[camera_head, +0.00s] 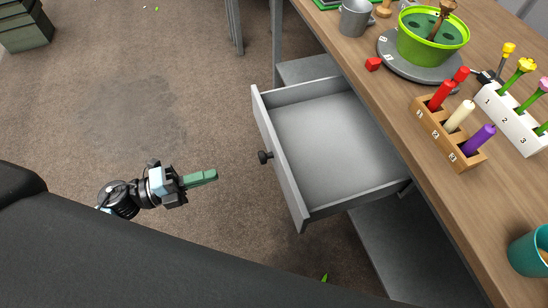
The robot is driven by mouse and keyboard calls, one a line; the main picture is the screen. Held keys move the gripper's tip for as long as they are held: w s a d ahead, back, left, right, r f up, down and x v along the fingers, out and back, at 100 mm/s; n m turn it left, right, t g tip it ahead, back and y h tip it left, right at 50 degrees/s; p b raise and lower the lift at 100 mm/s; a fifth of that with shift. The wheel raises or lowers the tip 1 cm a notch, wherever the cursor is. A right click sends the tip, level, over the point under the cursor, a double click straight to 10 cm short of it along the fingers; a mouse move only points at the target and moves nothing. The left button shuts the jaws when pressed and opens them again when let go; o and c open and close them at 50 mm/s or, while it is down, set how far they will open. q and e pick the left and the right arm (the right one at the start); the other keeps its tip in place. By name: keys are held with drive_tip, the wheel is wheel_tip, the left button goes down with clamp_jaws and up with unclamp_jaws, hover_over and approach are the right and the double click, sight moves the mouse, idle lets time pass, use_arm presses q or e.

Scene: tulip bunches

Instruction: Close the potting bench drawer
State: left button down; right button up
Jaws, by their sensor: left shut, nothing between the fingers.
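The grey potting bench drawer (335,140) stands pulled out from under the wooden bench top (400,110). Its inside looks empty. A dark round knob (265,157) sits on its front panel (279,160), which faces left. My left gripper (214,175) is shut and empty, with green fingers. It is left of the drawer front and a little below the knob in the picture, apart from both. My right gripper is not in view.
On the bench are a green pot (432,38) on a grey turntable (392,60), a wooden holder (446,137) with candles, a white flower rack (511,120), a grey cup (355,17) and a teal cup (529,251).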

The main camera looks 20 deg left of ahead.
use_arm(q)
drive_tip(key=shift+d, duration=0.1)
drive_tip(key=p, duration=0.1)
approach(278, 157)
drive_tip(key=x, duration=0.6)
drive_tip(key=shift+w+d, duration=0.1)
drive_tip(key=shift+d, duration=0.15)
drive_tip(key=shift+w+d, duration=0.1)
drive_tip(key=shift+d, duration=0.05)
